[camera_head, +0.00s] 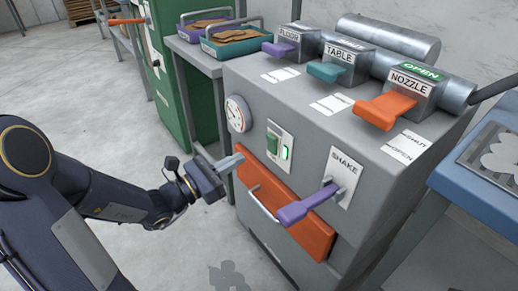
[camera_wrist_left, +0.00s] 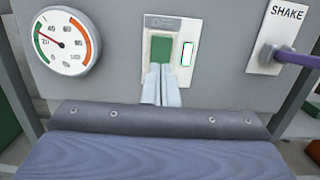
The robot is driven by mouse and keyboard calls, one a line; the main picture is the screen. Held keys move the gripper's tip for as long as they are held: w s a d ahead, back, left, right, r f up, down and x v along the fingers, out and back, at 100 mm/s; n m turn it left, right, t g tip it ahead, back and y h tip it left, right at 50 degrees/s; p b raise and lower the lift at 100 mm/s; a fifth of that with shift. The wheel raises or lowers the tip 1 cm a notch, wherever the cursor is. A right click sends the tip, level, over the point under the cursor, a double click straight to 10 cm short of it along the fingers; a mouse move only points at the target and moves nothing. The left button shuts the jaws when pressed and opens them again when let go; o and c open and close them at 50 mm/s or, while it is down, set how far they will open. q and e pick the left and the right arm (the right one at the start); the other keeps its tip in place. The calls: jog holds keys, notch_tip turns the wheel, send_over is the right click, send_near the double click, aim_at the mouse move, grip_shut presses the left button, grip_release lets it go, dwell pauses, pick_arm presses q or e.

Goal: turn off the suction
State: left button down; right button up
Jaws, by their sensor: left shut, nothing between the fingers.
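The grey machine cabinet (camera_head: 330,115) carries a switch plate on its front with a green rocker switch (camera_head: 272,143) and a lit green-white indicator (camera_head: 285,153) beside it. In the left wrist view the green switch (camera_wrist_left: 161,48) sits under an OFF mark, with the glowing indicator (camera_wrist_left: 187,54) to its right. My left gripper (camera_head: 234,162) is shut and empty, in front of the cabinet, left of and slightly below the switch in the head view. In the left wrist view its fingertips (camera_wrist_left: 161,72) overlap the switch's lower part; I cannot tell whether they touch. My right gripper is not in view.
A round gauge (camera_head: 238,113) is left of the switch. Purple, teal (camera_head: 328,72) and orange (camera_head: 385,110) levers are on top; NOZZLE shows OPEN.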

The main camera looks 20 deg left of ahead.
aim_at(269, 140)
pick_arm(q)
jog(key=b+x, duration=0.2)
jog(key=x, duration=0.5)
jog(key=shift+w+d, duration=0.2)
jog(key=shift+w, duration=0.1)
jog(key=shift+w+d+r+p, duration=0.15)
jog(key=shift+r+p, duration=0.3)
jog(key=shift+p, duration=0.4)
jog(key=shift+f, duration=0.3)
